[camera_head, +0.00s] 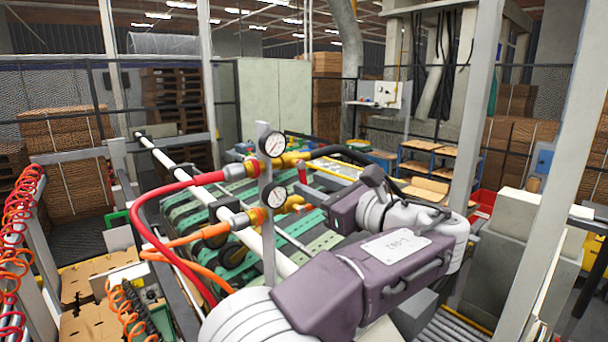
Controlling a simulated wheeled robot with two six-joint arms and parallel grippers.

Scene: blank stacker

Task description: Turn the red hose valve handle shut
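A post carries two round gauges, an upper gauge (272,145) and a lower gauge (274,193), each beside brass fittings. A small upright red handle (302,171) stands just right of the upper brass fitting (290,160); it looks like the red hose valve handle. A red hose (150,222) enters the upper fitting from the left. My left arm crosses the lower middle and folds back toward the post. My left gripper (318,191) is small and dark, just below and right of the red handle; its fingers are hard to make out, and I cannot tell whether it touches.
An orange hose (190,238) runs to the lower fitting, and a dark hose (350,152) leads right from the upper one. A white rail (185,172) and green slats lie behind. A grey upright (478,95) stands at right.

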